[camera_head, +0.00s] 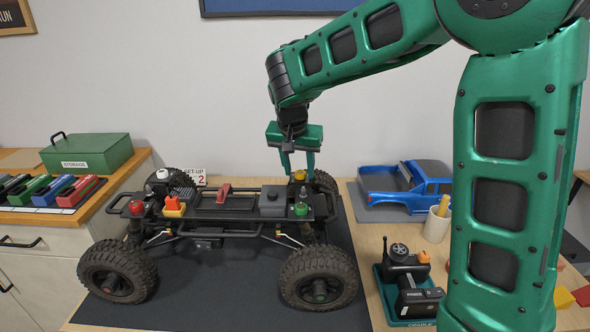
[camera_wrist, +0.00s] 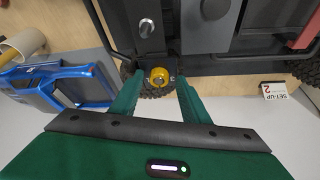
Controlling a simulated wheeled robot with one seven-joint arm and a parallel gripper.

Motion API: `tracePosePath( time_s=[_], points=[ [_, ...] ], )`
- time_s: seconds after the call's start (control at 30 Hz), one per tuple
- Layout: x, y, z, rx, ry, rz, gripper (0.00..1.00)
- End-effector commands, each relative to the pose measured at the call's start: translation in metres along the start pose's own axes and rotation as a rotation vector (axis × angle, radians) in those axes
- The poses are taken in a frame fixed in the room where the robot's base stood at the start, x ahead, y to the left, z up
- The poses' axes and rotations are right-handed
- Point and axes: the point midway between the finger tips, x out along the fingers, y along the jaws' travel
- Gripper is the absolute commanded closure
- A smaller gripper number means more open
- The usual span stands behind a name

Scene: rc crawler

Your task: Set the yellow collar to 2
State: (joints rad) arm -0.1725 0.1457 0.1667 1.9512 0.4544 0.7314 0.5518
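The yellow collar (camera_head: 299,175) sits at the far right corner of the crawler chassis (camera_head: 240,203), on top of a shock tower near the rear wheel. In the wrist view the yellow collar (camera_wrist: 159,77) lies between my two green fingertips. My gripper (camera_head: 298,170) is open above and around the collar, pointing down, with a gap on each side (camera_wrist: 159,88). Its fingers do not appear to touch the collar. A small set-up card (camera_head: 195,176) with a red 2 stands behind the chassis; it also shows in the wrist view (camera_wrist: 274,90). The collar's setting marks cannot be read.
Red (camera_head: 137,207), white (camera_head: 162,174) and green (camera_head: 301,209) collars sit at the other corners. A blue truck body (camera_head: 405,188) stands at right, with a cup (camera_head: 437,222) and a transmitter in a cradle (camera_head: 408,285) nearer. A green storage box (camera_head: 86,153) is at left.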

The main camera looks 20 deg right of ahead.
Motion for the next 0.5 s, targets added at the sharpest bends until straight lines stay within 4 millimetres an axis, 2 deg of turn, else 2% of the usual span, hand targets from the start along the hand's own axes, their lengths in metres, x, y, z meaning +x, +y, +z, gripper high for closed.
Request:
tracePosePath(
  time_s=[0.17, 0.27, 0.5],
  points=[
    [-0.001, 0.001, 0.0, 0.001, 0.0, 0.001, 0.58],
    [-0.009, 0.0, -0.001, 0.001, 0.002, 0.0, 0.58],
    [-0.05, -0.001, -0.001, -0.001, 0.001, -0.002, 0.58]
  ],
)
